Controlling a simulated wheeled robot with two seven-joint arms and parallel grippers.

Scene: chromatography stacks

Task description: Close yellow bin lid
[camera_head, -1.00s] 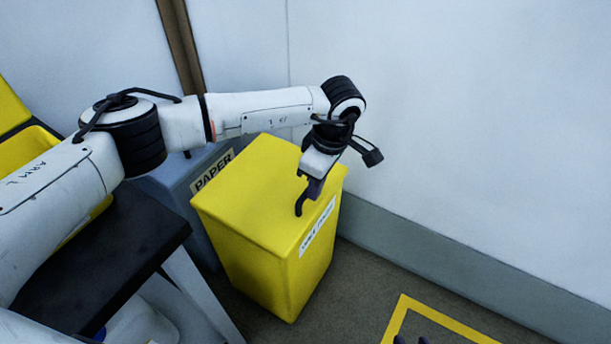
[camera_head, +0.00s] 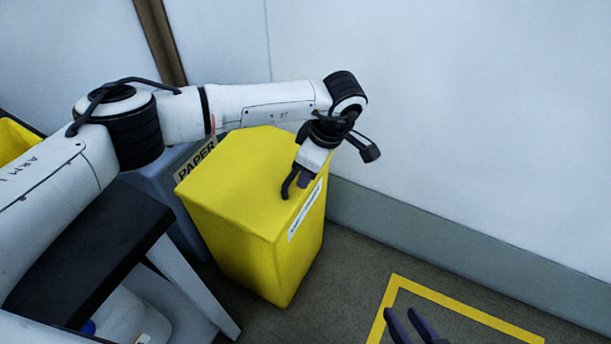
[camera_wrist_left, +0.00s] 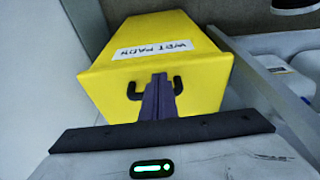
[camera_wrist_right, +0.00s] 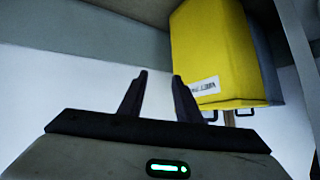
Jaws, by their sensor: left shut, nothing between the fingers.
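The yellow bin (camera_head: 255,235) stands on the floor by the wall, with a white label on its front. Its lid (camera_head: 235,170) looks down and flat on top, with no gap that I can make out. My left gripper (camera_head: 297,190) is shut and empty, just over the lid's front edge. In the left wrist view its fingers (camera_wrist_left: 160,90) overlap the top of the bin (camera_wrist_left: 185,80), between the two black ends of a handle (camera_wrist_left: 178,86). My right gripper (camera_head: 413,322) is open and empty, low at the front, away from the bin; its spread fingers show in the right wrist view (camera_wrist_right: 160,85).
A grey bin labelled PAPER (camera_head: 196,160) stands behind the yellow one. A black-topped stand (camera_head: 90,245) with pale legs is at the left, under my left arm. Another yellow object (camera_head: 15,140) is at the far left. Yellow floor tape (camera_head: 440,297) marks clear floor at right.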

